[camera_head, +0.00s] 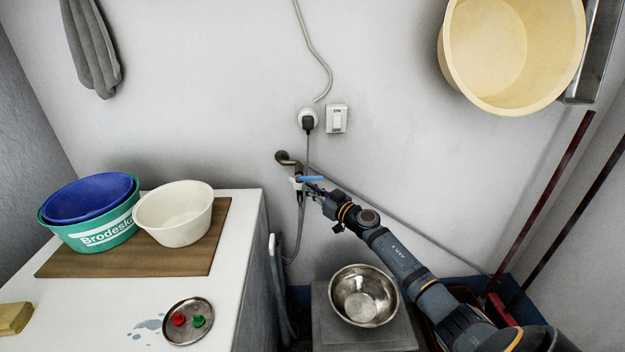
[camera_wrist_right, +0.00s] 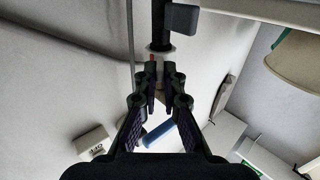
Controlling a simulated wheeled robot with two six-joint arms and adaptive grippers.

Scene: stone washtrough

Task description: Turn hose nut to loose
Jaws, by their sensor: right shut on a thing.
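The tap (camera_head: 283,157) sticks out of the back wall, with a blue lever (camera_head: 314,178) above its outlet. A grey hose (camera_head: 300,218) hangs down below the outlet. My right gripper (camera_head: 305,187) reaches in from the lower right and is shut at the tap's outlet, just under the lever. In the wrist view, the right gripper's fingers (camera_wrist_right: 160,80) close around the hose connection, in line with the dark hose end (camera_wrist_right: 160,28). The hose nut itself is mostly hidden between the fingers. The blue lever (camera_wrist_right: 158,133) shows behind them. My left gripper is not in view.
A white-topped counter (camera_head: 240,290) stands left of the tap, with a cream bowl (camera_head: 175,213) and a metal dish (camera_head: 186,338) on it. A steel bowl (camera_head: 363,296) sits below my right arm. A wall socket with a plug (camera_head: 308,121) is above the tap.

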